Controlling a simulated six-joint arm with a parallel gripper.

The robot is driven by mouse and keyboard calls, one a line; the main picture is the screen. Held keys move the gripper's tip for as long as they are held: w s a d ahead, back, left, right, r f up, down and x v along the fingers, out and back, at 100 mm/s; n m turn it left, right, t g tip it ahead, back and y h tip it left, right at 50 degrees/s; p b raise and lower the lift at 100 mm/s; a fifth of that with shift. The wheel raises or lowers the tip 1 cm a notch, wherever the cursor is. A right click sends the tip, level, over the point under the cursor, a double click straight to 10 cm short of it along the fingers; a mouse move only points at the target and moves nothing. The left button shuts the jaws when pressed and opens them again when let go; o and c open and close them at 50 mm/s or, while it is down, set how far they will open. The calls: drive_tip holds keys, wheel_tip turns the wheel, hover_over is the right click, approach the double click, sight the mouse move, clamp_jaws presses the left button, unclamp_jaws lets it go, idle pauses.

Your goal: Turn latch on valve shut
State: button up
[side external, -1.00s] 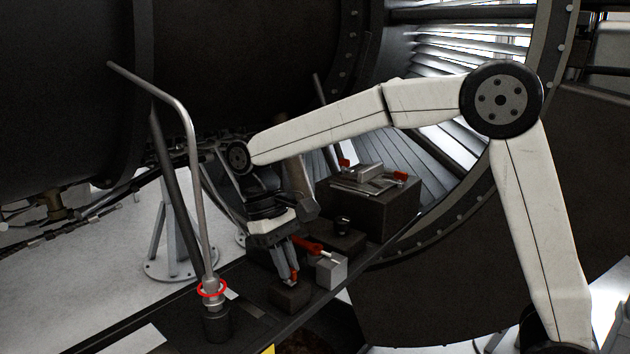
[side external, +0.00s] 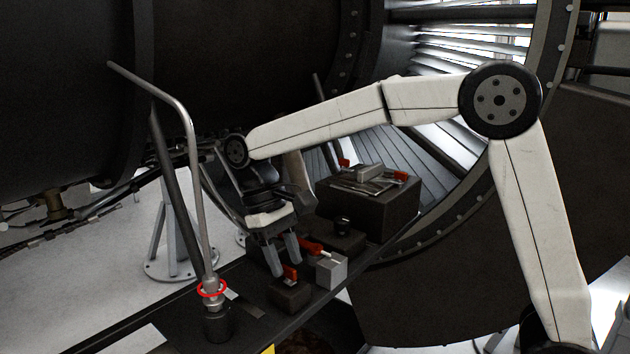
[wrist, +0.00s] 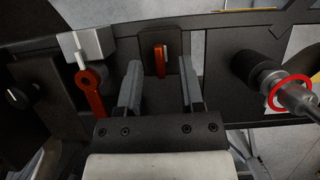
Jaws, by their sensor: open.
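My gripper (side external: 287,268) points down over the bench with its two fingers spread apart and nothing between them in its grasp. A small red latch (side external: 290,272) stands on a low dark block (side external: 289,296) just below and between the fingertips. In the wrist view the red latch (wrist: 161,60) shows between the two open fingers (wrist: 159,68), apart from both, with its long side running up the picture. A red lever (wrist: 91,88) with a pale tip lies left of the gripper, its tip reaching a light grey block (wrist: 86,44). I cannot tell which of the two fittings is the valve.
A bent grey pipe (side external: 195,190) with a red ring (side external: 212,288) rises left of the gripper. A dark box (side external: 368,205) with red-ended clamps stands behind to the right. A black knob (side external: 342,222) sits between. The dark bench edge is just in front.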

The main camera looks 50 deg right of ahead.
drive_tip(key=v, duration=0.6)
drive_tip(key=shift+r, duration=0.4)
drive_tip(key=shift+w, duration=0.1)
drive_tip(key=s+d+f+g, duration=0.2)
drive_tip(key=s+f+g, duration=0.1)
drive_tip(key=s+f, duration=1.05)
drive_tip(key=d+f+t, duration=0.7)
drive_tip(key=f+t, duration=0.1)
drive_tip(key=t, duration=0.2)
drive_tip(key=shift+w+f, duration=0.2)
drive_tip(key=shift+w, duration=0.3)
idle(0.5)
